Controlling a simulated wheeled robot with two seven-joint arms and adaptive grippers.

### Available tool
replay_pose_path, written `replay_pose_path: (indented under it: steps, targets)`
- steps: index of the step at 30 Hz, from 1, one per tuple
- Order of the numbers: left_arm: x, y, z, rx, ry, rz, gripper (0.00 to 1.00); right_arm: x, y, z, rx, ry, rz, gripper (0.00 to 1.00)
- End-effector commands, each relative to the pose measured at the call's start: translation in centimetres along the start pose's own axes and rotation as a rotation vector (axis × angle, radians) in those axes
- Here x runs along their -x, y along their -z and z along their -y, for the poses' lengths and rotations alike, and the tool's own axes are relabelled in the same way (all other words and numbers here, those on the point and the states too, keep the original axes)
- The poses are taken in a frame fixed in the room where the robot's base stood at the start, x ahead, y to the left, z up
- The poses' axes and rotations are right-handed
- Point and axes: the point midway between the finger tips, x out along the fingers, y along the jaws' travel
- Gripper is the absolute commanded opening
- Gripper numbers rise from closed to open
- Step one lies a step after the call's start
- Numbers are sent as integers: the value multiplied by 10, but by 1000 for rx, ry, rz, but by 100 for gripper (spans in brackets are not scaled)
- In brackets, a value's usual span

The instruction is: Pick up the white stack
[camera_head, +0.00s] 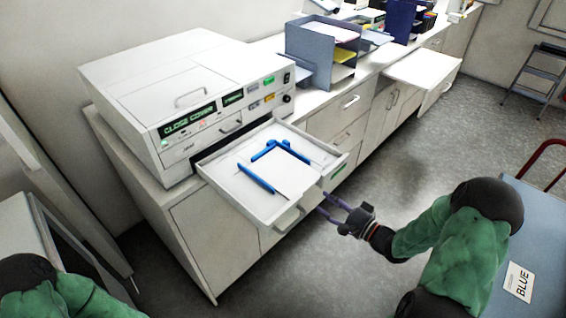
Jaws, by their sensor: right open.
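The white stack (283,180) lies flat in a pulled-out white tray (237,206) below a white machine. Blue guide pieces (256,178) sit along its left and far sides. My right gripper (325,205) is open and empty, just outside the tray's front right corner, with its fingers pointing toward the tray's front. It is apart from the stack; whether it touches the tray front cannot be told. My left arm shows only at the lower left, and its gripper is out of view.
The white machine (180,95) stands on the counter; its display reads "CLOSE COVER". A grey-blue paper sorter (310,55) stands beside it. Another drawer (425,68) is pulled out farther along. A blue surface marked "BLUE" (535,235) is at the right. The floor between is clear.

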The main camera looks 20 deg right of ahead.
Motion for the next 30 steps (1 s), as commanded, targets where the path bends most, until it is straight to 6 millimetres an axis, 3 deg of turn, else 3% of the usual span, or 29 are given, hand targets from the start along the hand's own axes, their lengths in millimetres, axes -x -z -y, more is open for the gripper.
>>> replay_pose_path:
  steps: [2,12,19,30]
  targets:
    - [1,0,0,0,0,1,40,-1,-1,4,-9,9,10,48]
    - [-6,0,2,0,0,1,40,-46,-2,4,-11,11,14,48]
    - [-9,0,3,0,0,1,40,-61,-1,2,-11,9,12,48]
    - [-18,0,6,0,0,1,40,-104,2,0,-10,8,11,48]
